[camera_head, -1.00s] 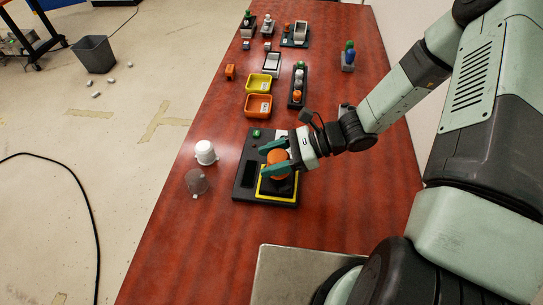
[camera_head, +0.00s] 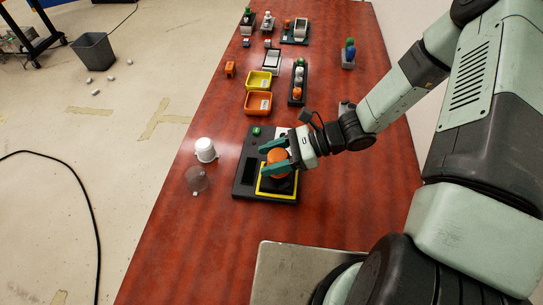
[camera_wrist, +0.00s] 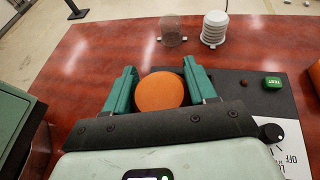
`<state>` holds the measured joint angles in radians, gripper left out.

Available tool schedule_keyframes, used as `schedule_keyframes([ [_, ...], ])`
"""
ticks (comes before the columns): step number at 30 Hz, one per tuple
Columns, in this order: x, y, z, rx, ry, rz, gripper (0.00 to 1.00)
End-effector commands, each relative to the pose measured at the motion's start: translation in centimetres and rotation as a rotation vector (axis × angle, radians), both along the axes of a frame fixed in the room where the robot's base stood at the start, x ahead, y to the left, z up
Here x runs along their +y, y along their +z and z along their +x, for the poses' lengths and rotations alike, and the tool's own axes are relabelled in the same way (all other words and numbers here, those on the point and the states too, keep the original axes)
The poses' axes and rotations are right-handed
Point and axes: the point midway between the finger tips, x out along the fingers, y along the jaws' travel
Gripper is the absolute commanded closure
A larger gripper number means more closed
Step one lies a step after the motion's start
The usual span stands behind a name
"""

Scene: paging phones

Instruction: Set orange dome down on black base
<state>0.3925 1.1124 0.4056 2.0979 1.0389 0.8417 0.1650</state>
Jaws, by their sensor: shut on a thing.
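The orange dome (camera_head: 277,156) is between the green fingers of my gripper (camera_head: 270,156), which is shut on it. The dome also shows from above in the wrist view (camera_wrist: 160,92), with a finger on each side. It is over the yellow-outlined square of the black base (camera_head: 243,183). A dark part shows just below the dome in the head view. I cannot tell whether the dome touches the base. The base's green TEST button (camera_wrist: 272,82) and black knob (camera_wrist: 271,133) show in the wrist view.
A white ribbed dome (camera_head: 205,150) and a clear dome (camera_head: 196,179) stand left of the base. Behind it are an orange tray (camera_head: 257,113), a yellow tray (camera_head: 259,88) and a black strip with coloured domes (camera_head: 298,97). The table's front left is clear.

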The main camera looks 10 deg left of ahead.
Motion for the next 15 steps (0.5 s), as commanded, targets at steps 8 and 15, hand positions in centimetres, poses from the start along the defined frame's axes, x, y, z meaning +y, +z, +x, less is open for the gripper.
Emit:
schedule_keyframes([
  [8,0.00,-0.21,0.00,0.000,0.000,0.001,0.74],
  [15,0.01,-0.87,0.01,0.000,0.000,0.001,0.74],
])
